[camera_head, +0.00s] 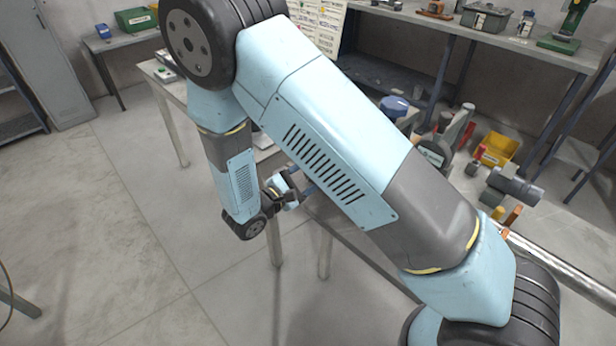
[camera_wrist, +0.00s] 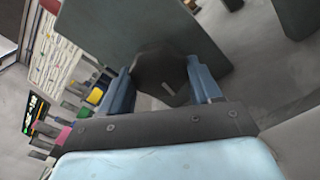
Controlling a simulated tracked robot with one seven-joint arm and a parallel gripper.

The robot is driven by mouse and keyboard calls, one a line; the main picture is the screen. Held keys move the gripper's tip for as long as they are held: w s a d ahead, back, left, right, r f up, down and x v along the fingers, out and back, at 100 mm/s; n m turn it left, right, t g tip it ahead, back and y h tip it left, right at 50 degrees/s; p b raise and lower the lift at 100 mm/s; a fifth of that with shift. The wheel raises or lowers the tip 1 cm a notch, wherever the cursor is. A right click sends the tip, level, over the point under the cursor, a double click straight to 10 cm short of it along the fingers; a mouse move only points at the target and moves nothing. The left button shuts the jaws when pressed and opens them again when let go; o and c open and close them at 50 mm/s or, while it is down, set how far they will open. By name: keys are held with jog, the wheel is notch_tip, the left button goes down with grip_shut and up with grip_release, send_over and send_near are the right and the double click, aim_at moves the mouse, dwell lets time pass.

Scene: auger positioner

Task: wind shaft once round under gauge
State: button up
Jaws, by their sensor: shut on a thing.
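In the wrist view a dark, many-sided knob or shaft end (camera_wrist: 160,72) with a pale line on its face sits between the two blue fingers of my gripper (camera_wrist: 163,84). My gripper is shut on it. Behind it is a flat grey-green plate (camera_wrist: 108,25). In the head view my gripper (camera_head: 288,188) is small and partly behind my own arm, at the edge of a table. The knob cannot be made out there. I cannot pick out a gauge in either view.
A workbench (camera_head: 480,35) with tools runs along the back. A yellow bin (camera_head: 497,148) and several loose parts lie at the right. A green bin (camera_head: 135,20) stands at the back left. The floor (camera_head: 90,220) at the left is clear. A printed sheet (camera_wrist: 75,62) shows in the wrist view.

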jog(key=m, duration=0.4)
jog(key=shift+m, duration=0.3)
dwell(0.3)
jog(key=shift+f, duration=0.1)
jog(key=o, duration=1)
jog(key=shift+o, duration=0.2)
jog(key=v, duration=1.3)
jog(key=shift+s+a, duration=0.25)
jog(key=shift+s, duration=0.05)
